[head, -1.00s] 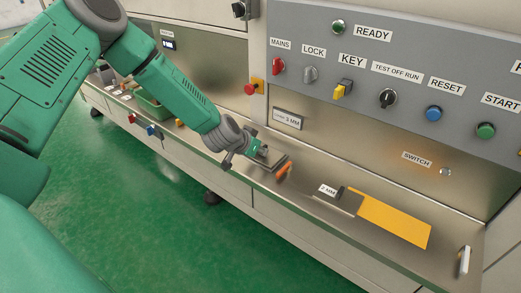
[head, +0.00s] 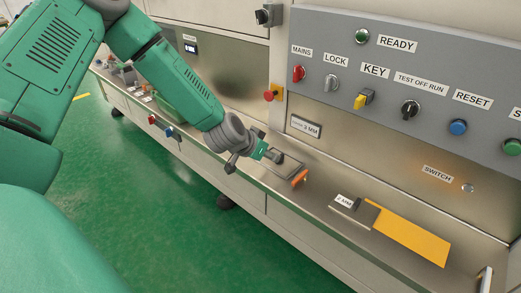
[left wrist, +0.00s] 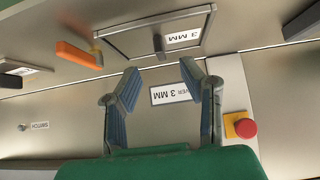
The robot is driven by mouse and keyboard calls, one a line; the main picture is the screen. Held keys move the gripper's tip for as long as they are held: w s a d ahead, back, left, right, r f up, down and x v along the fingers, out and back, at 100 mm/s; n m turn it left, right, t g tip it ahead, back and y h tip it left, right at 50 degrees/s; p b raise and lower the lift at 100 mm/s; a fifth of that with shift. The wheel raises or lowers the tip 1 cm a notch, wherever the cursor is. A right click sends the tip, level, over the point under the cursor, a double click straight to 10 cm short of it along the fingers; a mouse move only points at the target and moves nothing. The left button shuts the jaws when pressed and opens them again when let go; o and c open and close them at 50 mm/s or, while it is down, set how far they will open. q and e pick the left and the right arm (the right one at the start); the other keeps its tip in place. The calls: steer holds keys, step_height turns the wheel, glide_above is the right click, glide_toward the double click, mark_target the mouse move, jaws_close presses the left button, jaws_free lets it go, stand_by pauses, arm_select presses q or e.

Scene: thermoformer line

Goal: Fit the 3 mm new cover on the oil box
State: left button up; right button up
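A flat grey cover plate (head: 270,170) with a dark rim lies on the steel ledge below a wall label (head: 305,126) reading 3 MM. In the left wrist view the plate (left wrist: 130,42) carries a 3 MM label and a dark upright knob (left wrist: 158,45). My left gripper (head: 271,153) is over the plate's near left part. In the left wrist view its blue-padded fingers (left wrist: 161,76) stand apart, with the knob just beyond and between the tips, apparently untouched. An oil box under the plate cannot be made out. My right gripper is not in view.
A red button (head: 270,95) and the switch panel (head: 440,60) are on the wall behind. The ledge between is clear.

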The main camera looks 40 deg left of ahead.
arm_select(q)
steer(key=v, duration=0.6)
stand_by(0.4)
steer(key=s+d+f+g+b, duration=0.2)
steer(key=s+d+f+g, duration=0.15)
steer(key=s+f, duration=0.5)
steer(key=s+d+f+g+b, duration=0.2)
steer(key=s+d+f, duration=0.2)
steer(key=s+f, duration=0.45)
steer(key=s+d+f+g+b, duration=0.1)
steer(key=s+f, duration=0.3)
steer(key=s, duration=0.3)
steer(key=s+d+f+g+b, duration=0.1)
steer(key=s+f+g, duration=0.1)
steer(key=s+f, duration=0.3)
steer(key=shift+s+d+f+y+b, duration=0.25)
steer(key=shift+s+y+b, duration=0.15)
steer(key=shift+s, duration=0.65)
steer(key=shift+a, duration=0.1)
steer(key=shift+w, duration=0.15)
